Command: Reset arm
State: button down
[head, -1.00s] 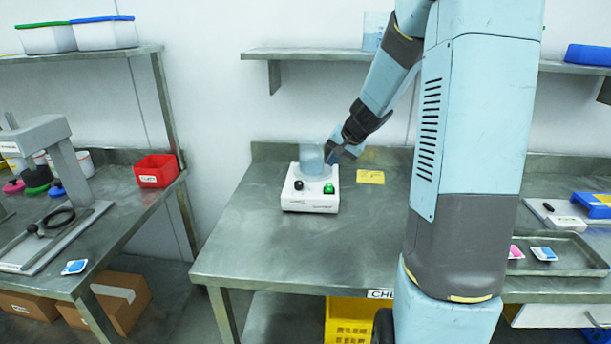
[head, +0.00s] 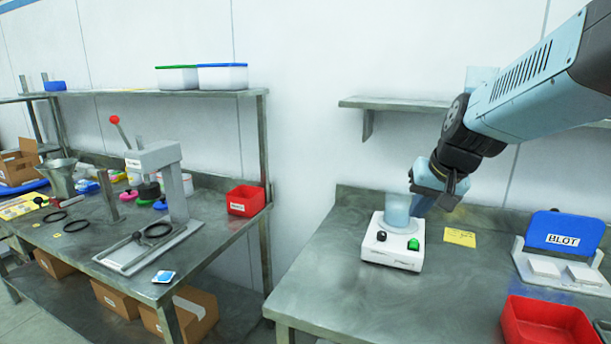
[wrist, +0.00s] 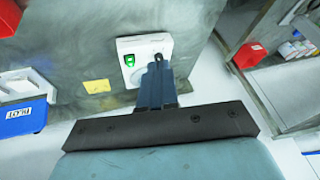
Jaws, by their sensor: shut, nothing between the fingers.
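My gripper (head: 437,198) is at the end of my bent arm, just right of the clear beaker (head: 397,212) in the head view. The beaker stands on a white device (head: 393,242) with a black knob and a green switch. In the wrist view my gripper (wrist: 156,68) is shut, its fingers together and nothing between them. The white device (wrist: 150,48) shows beyond the fingers, with the green switch to their left. The fingers hide part of the device there. I cannot tell from these views whether the gripper touches the beaker.
A yellow note (head: 460,237) lies right of the device. A blue BLOT holder (head: 562,232) and a red bin (head: 548,322) stand farther right. A shelf (head: 420,105) runs above the bench. The left bench holds a lever press (head: 165,180) and a red bin (head: 246,200).

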jog(key=s+r+n+h, duration=0.1)
jog(key=s, duration=1.3)
jog(key=shift+d+r+n+h, duration=0.25)
jog(key=shift+r+n+h, duration=0.15)
